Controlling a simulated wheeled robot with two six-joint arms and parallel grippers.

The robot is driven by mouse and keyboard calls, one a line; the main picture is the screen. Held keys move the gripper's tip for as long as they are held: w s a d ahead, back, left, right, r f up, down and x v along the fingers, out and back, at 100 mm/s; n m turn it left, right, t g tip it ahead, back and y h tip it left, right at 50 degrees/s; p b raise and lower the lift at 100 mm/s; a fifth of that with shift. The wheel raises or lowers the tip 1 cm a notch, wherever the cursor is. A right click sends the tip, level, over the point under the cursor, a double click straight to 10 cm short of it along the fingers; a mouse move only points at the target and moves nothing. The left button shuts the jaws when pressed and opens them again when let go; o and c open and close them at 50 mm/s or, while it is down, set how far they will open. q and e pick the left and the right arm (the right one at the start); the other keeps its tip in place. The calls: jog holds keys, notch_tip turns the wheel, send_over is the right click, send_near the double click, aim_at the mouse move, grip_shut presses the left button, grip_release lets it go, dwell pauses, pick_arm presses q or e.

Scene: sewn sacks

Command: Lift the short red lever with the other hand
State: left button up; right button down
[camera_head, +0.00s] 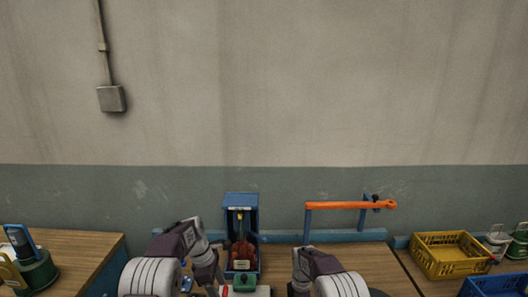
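A small red piece (224,291), which looks like the short lever, shows at the bottom edge, left of a green part (244,283) on a pale base. Most of it is cut off or hidden. My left gripper (217,288) is close beside the red piece, pointing down; whether it touches it I cannot tell. My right gripper (297,288) is to the right of the pale base, apart from the red piece. The fingertips of both are too small or cut off to show open or shut.
A blue upright housing (240,200) with a reddish-brown item (241,252) inside stands behind the base. An orange bar (345,205) sits on blue posts at right. A yellow crate (450,256), a blue crate (497,286) and green-based items (36,272) stand at the sides.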

pick_arm(q)
jog(key=d+v, duration=0.2)
jog(key=v, duration=0.5)
jog(key=shift+a+r, duration=0.15)
jog(key=shift+r, duration=0.45)
